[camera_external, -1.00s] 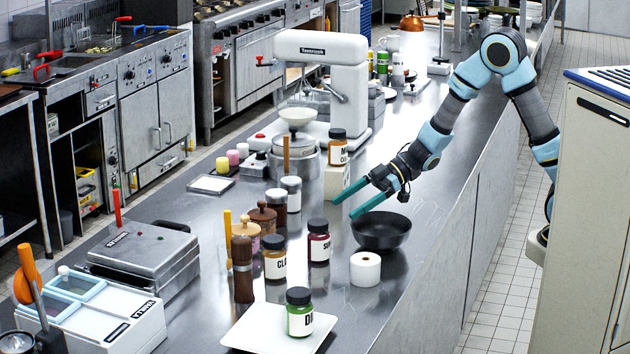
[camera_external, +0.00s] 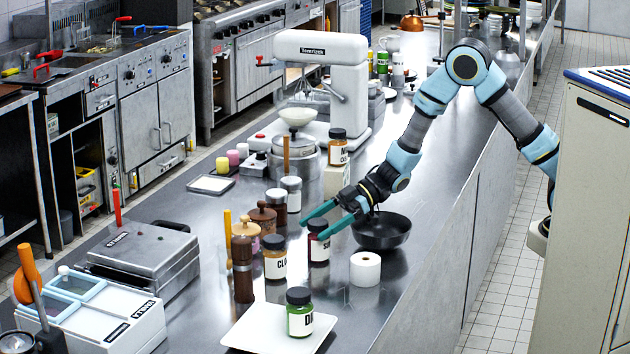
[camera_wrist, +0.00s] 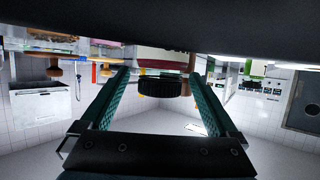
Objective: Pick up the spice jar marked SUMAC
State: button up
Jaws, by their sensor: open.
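The spice jar marked SUM… (camera_external: 319,247), its label partly covered, stands upright on the steel counter; it is dark red with a black lid. My gripper (camera_external: 312,229) is open, with its teal fingers reaching either side of the jar's upper part. In the wrist view, which appears upside down, a black ribbed lid (camera_wrist: 160,87) and part of the jar body lie between the spread fingers of my gripper (camera_wrist: 158,76). A gap shows on each side of the lid.
A jar marked CL… (camera_external: 275,262) stands close at the left, and a white roll (camera_external: 365,270) at the front right. A green jar (camera_external: 299,318) stands on a white tray (camera_external: 255,334). Wooden mills (camera_external: 243,275) are further left.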

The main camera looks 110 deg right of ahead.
jog(key=shift+w+f, duration=0.1)
jog(key=shift+w, duration=0.1)
grip_shut()
dwell(0.7)
